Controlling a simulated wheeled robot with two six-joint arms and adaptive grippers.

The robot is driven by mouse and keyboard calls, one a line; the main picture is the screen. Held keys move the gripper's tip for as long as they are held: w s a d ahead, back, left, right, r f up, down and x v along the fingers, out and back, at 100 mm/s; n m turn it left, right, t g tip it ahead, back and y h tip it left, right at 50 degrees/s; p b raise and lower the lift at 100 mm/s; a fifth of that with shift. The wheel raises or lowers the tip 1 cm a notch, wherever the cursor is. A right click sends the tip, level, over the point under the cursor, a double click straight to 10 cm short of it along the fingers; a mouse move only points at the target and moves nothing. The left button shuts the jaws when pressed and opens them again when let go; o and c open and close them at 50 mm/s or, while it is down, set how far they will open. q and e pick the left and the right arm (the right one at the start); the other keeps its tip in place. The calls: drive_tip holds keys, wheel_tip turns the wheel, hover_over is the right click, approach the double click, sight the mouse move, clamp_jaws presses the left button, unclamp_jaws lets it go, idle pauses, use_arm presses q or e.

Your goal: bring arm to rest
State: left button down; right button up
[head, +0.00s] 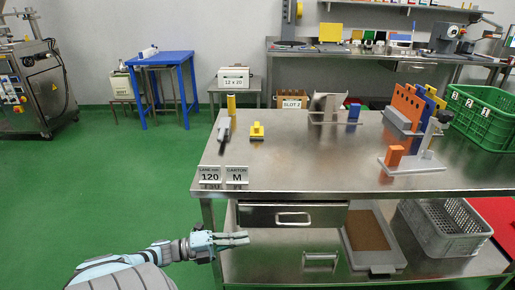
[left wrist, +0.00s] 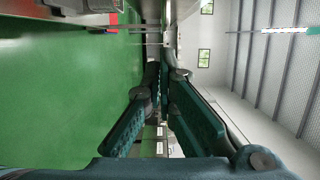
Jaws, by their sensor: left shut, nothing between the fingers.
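My left arm (head: 112,268) comes in from the lower left in the head view. My left gripper (head: 246,239) is at the front left of the steel workbench (head: 300,168), below the height of its top and close to the drawer front. Its fingers are shut with nothing between them. In the left wrist view the teal fingers (left wrist: 166,78) reach forward and converge, with green floor to one side. My right arm and gripper are out of view.
The bench has a drawer (head: 293,217) and a lower shelf with a grey crate (head: 440,228) and a brown-bottomed tray (head: 385,268). Yellow, orange and blue fixtures stand on top. A green crate (head: 484,118) is at the right. Green floor (head: 110,200) lies open at left.

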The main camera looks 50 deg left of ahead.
use_arm(q)
drive_tip(key=s+a+f+n+g+y, duration=0.2)
drive_tip(key=a+f+n+y, duration=0.3)
drive_tip(key=f, duration=0.2)
drive_tip(key=s+a+f+n+g+y, duration=0.1)
drive_tip(key=s+a+f+n+y, duration=0.25)
drive_tip(key=a+f+n, duration=0.2)
drive_tip(key=s+d+f+n+g+y, duration=0.1)
drive_tip(key=s+f+n+g+y, duration=0.15)
drive_tip(key=s+f+n, duration=0.35)
drive_tip(key=s+d+f+n+g+y, duration=0.15)
drive_tip(key=s+f+g, duration=0.25)
drive_tip(key=f, duration=0.5)
drive_tip(key=s+d+f+n+g+h, duration=0.15)
drive_tip(key=s+d+f, duration=0.25)
drive_tip(key=d, duration=0.4)
drive_tip(key=s+d+f+n+g+h, duration=0.1)
drive_tip(key=s+d+f+n+g, duration=0.2)
drive_tip(key=d, duration=0.5)
drive_tip(key=s+d+f+g+h, duration=0.1)
drive_tip(key=s+d+f, duration=0.35)
drive_tip(key=d, duration=0.35)
wheel_tip(320, 180, up, 14)
drive_tip(key=d+p, duration=0.2)
drive_tip(key=p, duration=1.2)
drive_tip(key=shift+s+d+r, duration=0.2)
drive_tip(key=shift+s, duration=0.2)
